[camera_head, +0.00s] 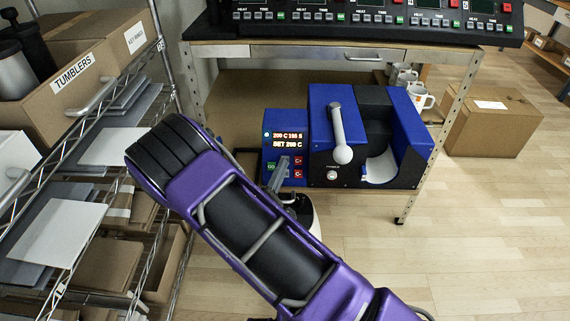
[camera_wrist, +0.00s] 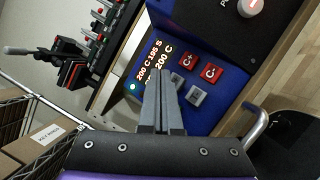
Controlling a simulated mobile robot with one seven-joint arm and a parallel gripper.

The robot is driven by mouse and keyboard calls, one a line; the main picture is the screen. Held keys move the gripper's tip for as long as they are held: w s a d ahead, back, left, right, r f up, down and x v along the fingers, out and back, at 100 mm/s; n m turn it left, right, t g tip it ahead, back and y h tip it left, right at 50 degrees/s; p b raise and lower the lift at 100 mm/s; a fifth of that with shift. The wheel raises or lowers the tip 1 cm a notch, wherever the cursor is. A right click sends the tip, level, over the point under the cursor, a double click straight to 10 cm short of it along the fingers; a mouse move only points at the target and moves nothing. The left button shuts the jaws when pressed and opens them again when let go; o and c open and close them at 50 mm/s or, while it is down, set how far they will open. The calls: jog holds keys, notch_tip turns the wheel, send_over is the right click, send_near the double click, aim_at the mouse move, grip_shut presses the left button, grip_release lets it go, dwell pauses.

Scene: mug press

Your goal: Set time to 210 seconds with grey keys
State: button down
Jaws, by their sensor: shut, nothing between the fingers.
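The blue mug press (camera_head: 340,120) stands on the shelf under the bench. Its control panel has a lit display (camera_head: 287,140); in the wrist view the display (camera_wrist: 152,62) reads about 200 C 195 S, with SET 200 C on the other line. Two red C keys (camera_wrist: 211,72) are in clear view. One grey key (camera_wrist: 196,95) shows right of my fingers; another grey key (camera_wrist: 177,79) is partly covered by them. My gripper (camera_wrist: 160,78) is shut and empty, its tips over the panel close to the grey keys. Contact cannot be told.
A green key (camera_head: 271,166) is at the panel's left. The press lever (camera_head: 340,135) stands beside the panel. White mugs (camera_head: 420,97) and a cardboard box (camera_head: 493,120) are to the right. A wire rack (camera_head: 170,85) with boxes is on the left.

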jog(key=shift+w+f, duration=0.35)
jog(key=shift+w, duration=0.25)
jog(key=shift+w+f, duration=0.1)
dwell(1.6)
jog(key=shift+w+f, duration=0.1)
jog(key=shift+w, duration=0.15)
jog(key=shift+w+f, duration=0.25)
jog(key=shift+w, duration=0.1)
dwell(0.8)
jog(key=shift+r, duration=0.1)
jog(key=shift+s+r+p, duration=0.3)
jog(key=shift+s+r, duration=0.1)
jog(key=shift+s, duration=0.35)
